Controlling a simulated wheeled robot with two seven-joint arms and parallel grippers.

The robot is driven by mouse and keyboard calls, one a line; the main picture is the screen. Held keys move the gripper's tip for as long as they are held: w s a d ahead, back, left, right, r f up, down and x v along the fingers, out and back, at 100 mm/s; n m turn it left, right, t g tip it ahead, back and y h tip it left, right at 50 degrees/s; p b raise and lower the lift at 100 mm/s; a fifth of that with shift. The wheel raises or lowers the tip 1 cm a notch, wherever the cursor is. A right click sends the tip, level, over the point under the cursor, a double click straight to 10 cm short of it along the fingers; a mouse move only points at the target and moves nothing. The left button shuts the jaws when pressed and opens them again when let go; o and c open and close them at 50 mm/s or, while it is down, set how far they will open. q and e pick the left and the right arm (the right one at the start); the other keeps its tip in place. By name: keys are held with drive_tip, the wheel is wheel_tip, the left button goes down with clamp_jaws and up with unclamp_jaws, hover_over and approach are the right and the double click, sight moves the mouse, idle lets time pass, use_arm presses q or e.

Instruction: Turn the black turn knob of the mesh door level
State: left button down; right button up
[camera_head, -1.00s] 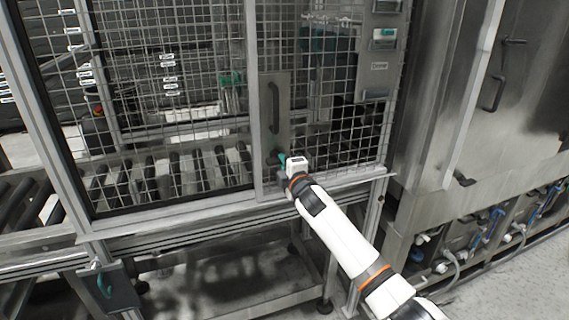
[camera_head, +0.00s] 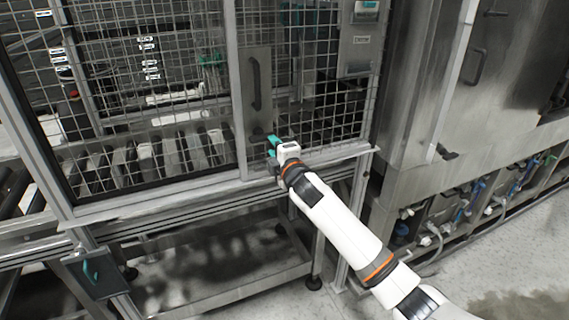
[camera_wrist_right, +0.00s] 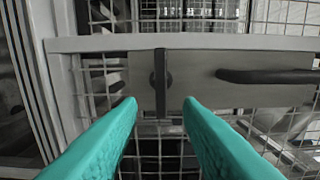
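The mesh door's grey metal plate (camera_head: 256,88) carries a dark vertical handle (camera_head: 255,84) and, below it, the black turn knob (camera_head: 258,136), small and partly hidden by my gripper. In the right wrist view the black knob (camera_wrist_right: 161,82) is a narrow bar lying crosswise to the handle (camera_wrist_right: 262,76), which means level. My right gripper (camera_head: 271,146) is in front of the plate's lower end. Its teal fingers (camera_wrist_right: 162,101) are open, with the knob between and beyond the tips; nothing is held. My left gripper is out of view.
The door's lower frame rail (camera_head: 160,205) runs below the knob. A steel machine cabinet (camera_head: 425,90) stands at the right. Rollers (camera_head: 150,158) show behind the mesh. The floor at the lower right is clear.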

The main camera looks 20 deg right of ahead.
drive_tip(key=s+b, duration=0.1)
drive_tip(key=s, duration=0.6)
drive_tip(key=shift+d, duration=0.15)
wheel_tip(320, 180, down, 20)
drive_tip(key=d+m+g, duration=0.2)
drive_tip(key=m+g, duration=0.2)
drive_tip(key=s+d+f+m+g, duration=0.15)
drive_tip(key=s+f, duration=0.25)
drive_tip(key=f, duration=0.4)
drive_tip(key=s+a+f+m+g+h, duration=0.15)
drive_tip(key=s+f, duration=0.25)
drive_tip(key=f, duration=0.4)
drive_tip(key=s+d+f+m+g+y, duration=0.15)
drive_tip(key=s+f, duration=0.25)
drive_tip(key=f, duration=0.4)
drive_tip(key=s+a+f+m+g+h, duration=0.1)
drive_tip(key=s+f+m+g, duration=0.3)
drive_tip(key=s+f, duration=1.4)
drive_tip(key=s+a+f+m+g, duration=0.1)
drive_tip(key=s+f+g, duration=0.1)
drive_tip(key=s, duration=1.1)
drive_tip(key=s+a+f+m+g, duration=0.2)
drive_tip(key=s+f, duration=0.2)
drive_tip(key=s, duration=1)
drive_tip(key=shift+a, duration=0.15)
drive_tip(key=shift+s+f+g, duration=0.1)
drive_tip(key=shift+g, duration=0.15)
